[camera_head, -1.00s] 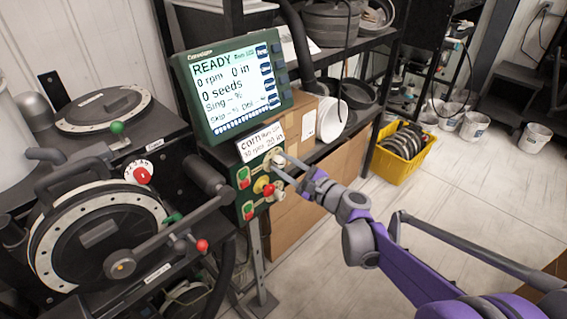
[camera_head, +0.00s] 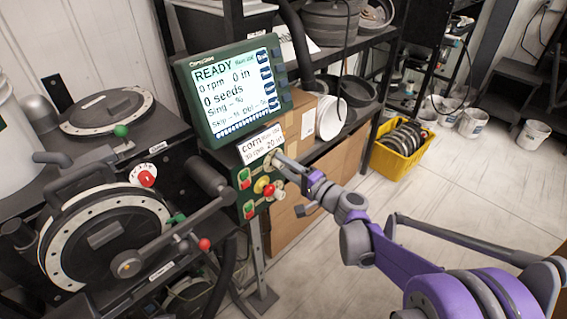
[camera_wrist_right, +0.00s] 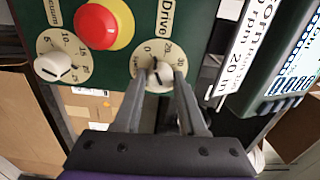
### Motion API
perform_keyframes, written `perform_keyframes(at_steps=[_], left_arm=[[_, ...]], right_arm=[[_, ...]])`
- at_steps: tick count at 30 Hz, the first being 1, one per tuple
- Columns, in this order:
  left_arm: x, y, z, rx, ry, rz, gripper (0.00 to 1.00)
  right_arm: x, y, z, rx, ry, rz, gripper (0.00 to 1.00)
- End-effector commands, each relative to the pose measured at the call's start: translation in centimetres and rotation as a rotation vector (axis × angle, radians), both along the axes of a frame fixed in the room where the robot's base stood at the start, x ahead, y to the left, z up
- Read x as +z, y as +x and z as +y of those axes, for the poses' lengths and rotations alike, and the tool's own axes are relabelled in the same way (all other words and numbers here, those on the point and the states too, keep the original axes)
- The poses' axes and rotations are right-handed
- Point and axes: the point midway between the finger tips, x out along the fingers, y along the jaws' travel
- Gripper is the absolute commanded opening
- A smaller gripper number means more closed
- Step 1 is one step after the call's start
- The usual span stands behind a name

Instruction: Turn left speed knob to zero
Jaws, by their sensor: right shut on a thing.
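The speed knob (camera_wrist_right: 158,78) is a small off-white knob on a cream dial with printed numbers, beside a label reading "Drive" in the right wrist view. The dial sits on the green control panel (camera_head: 247,192). My right gripper (camera_wrist_right: 160,82) is shut on this knob, one finger on each side. In the head view the right gripper (camera_head: 277,158) meets the panel's upper right. I cannot tell exactly where the knob's pointer stands. My left gripper is not in view.
A red button (camera_wrist_right: 99,24) on a yellow ring and a vacuum knob (camera_wrist_right: 55,66) lie close beside the gripper. The display (camera_head: 235,90) above reads READY and 0 rpm. The seed meter (camera_head: 105,235) stands left; open floor lies right.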

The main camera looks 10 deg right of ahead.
Motion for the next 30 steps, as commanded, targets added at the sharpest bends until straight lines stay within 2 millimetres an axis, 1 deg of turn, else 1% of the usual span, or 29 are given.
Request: perform_keyframes(at_steps=[4,11,26,27,29,30], left_arm=[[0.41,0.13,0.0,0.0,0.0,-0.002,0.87],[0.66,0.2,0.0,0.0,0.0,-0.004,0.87],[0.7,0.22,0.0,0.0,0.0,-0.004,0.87],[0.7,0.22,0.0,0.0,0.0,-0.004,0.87],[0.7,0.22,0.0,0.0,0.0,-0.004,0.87],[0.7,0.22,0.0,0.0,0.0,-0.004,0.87]], right_arm=[[0.04,0.0,0.0,0.0,-0.061,-0.045,0.0],[0.0,0.01,-0.01,0.0,-0.116,-0.083,0.0],[-0.03,-0.01,-0.01,0.0,-0.132,-0.094,0.0],[-0.03,-0.01,-0.01,0.0,-0.131,-0.094,0.44],[-0.03,-0.01,-0.01,0.0,-0.131,-0.094,0.55],[-0.03,-0.01,-0.01,0.0,-0.131,-0.094,0.62]])
